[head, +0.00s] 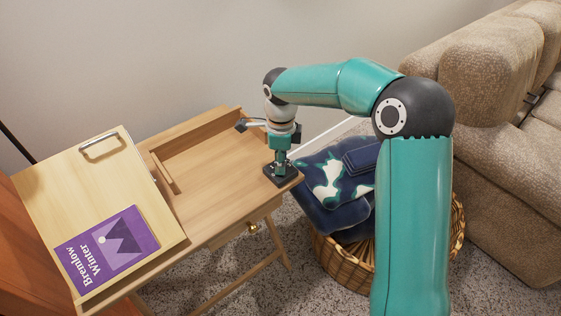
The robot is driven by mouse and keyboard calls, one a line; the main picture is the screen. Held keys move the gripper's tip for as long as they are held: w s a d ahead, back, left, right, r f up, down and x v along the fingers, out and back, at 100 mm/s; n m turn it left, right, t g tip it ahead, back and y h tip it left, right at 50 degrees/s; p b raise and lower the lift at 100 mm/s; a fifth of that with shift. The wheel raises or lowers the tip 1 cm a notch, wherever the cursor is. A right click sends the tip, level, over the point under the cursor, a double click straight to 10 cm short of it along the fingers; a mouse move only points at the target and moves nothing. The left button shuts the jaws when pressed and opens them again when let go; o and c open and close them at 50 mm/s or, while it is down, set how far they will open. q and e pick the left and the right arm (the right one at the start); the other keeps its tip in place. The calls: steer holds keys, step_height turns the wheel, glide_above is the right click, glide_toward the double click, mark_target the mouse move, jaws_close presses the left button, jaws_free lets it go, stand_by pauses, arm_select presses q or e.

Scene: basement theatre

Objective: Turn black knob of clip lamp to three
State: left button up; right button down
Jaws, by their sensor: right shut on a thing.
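The clip lamp's dark square base (288,180) sits at the right front corner of the wooden desk (215,170). A small dark piece on a grey arm (241,126) sticks out left of my right wrist; I cannot tell for certain whether it is the lamp's head. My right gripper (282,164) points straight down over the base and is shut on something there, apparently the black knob. The gripper hides the knob and any number markings. My left gripper is not in view.
A purple book (107,248) lies on the desk's tilted board (65,190), which has a metal handle. A wicker basket (335,266) with blue cushions (335,178) stands right of the desk. A beige sofa (490,60) fills the right side. The desk's middle is clear.

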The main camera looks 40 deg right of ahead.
steer(key=shift+w+r, duration=0.1)
stand_by(0.3)
steer(key=c, duration=0.9)
jaws_free()
step_height(320, 180, up, 12)
